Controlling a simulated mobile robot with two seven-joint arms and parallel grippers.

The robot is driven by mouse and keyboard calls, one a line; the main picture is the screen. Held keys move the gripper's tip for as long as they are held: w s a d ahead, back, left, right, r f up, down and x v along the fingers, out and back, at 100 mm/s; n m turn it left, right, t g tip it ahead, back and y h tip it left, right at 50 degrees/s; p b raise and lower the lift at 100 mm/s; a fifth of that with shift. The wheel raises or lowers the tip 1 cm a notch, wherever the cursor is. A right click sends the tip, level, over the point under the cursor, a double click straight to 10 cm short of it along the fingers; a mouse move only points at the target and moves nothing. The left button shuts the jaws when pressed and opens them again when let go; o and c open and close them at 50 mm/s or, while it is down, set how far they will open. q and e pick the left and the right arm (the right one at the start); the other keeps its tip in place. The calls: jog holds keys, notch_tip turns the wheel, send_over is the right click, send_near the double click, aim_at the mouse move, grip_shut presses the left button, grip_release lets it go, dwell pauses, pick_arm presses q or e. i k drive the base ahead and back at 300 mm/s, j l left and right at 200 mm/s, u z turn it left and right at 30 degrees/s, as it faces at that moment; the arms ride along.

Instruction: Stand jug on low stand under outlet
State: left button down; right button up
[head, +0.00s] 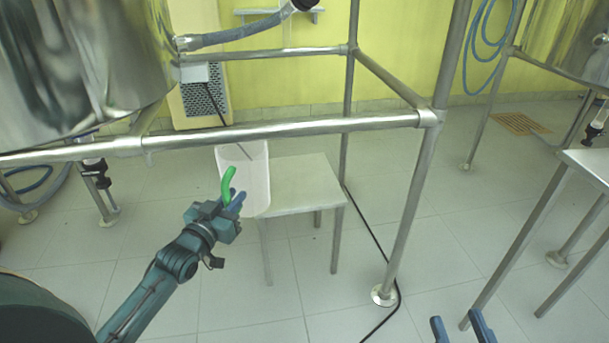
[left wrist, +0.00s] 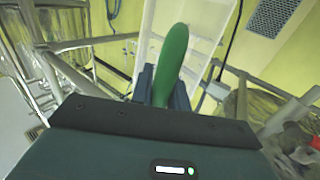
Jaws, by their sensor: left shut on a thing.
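The jug (head: 256,185) is whitish and translucent with a green handle (head: 227,183). My left gripper (head: 232,201) is shut on that handle, which also shows between the fingers in the left wrist view (left wrist: 172,62). The jug looks roughly upright and overlaps the left end of the low stand (head: 305,187) in the head view. I cannot tell whether its base touches the stand; the gripper side and the jug's lower edge leave this unclear. My right gripper (head: 460,328) is open and empty at the bottom right. I cannot make out the outlet for certain.
A steel frame rail (head: 290,130) crosses above and in front of the jug, with a post (head: 412,205) to the right. A large steel vessel (head: 75,60) hangs at upper left. A black cable (head: 375,240) lies on the floor. A metal table (head: 590,165) stands at right.

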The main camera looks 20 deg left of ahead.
aim_at(291, 180)
jog(key=i, duration=0.95)
